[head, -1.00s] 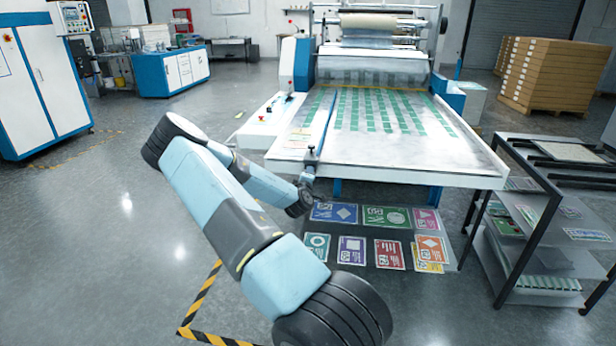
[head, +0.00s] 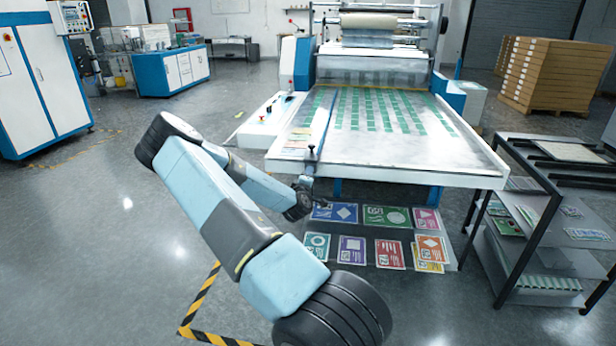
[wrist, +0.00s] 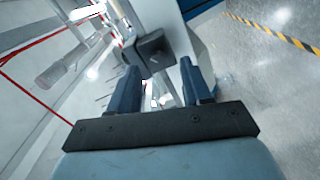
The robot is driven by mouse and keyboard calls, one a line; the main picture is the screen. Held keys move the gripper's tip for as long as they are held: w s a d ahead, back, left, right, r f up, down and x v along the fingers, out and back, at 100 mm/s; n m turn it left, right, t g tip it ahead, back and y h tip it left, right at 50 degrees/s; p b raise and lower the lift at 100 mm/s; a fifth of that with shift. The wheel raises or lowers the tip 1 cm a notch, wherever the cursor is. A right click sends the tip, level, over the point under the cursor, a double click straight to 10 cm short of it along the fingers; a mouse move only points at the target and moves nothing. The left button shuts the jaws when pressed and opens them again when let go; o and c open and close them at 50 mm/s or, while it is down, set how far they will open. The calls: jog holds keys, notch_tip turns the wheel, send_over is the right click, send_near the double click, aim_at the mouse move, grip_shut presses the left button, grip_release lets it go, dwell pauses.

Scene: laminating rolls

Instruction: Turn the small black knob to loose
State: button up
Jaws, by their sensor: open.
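The small black knob (head: 312,149) appears to be the dark cap on a short post at the front left corner of the laminator's table (head: 390,162). My gripper (head: 318,198) is just below that corner, small and partly hidden by my wrist in the head view. In the wrist view my gripper (wrist: 160,68) is open, with its two dark fingers apart. A dark block (wrist: 151,48) shows by the fingertips, nearer the left finger. I cannot tell if it is the knob or its mount, or whether a finger touches it.
A grey cylinder (wrist: 62,66) lies to the left in the wrist view. Colourful printed sheets (head: 362,214) lie below the table. A black-framed rack (head: 535,215) stands at the right.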

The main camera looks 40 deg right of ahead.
jog(key=v, duration=1.1)
jog(key=shift+a, duration=0.25)
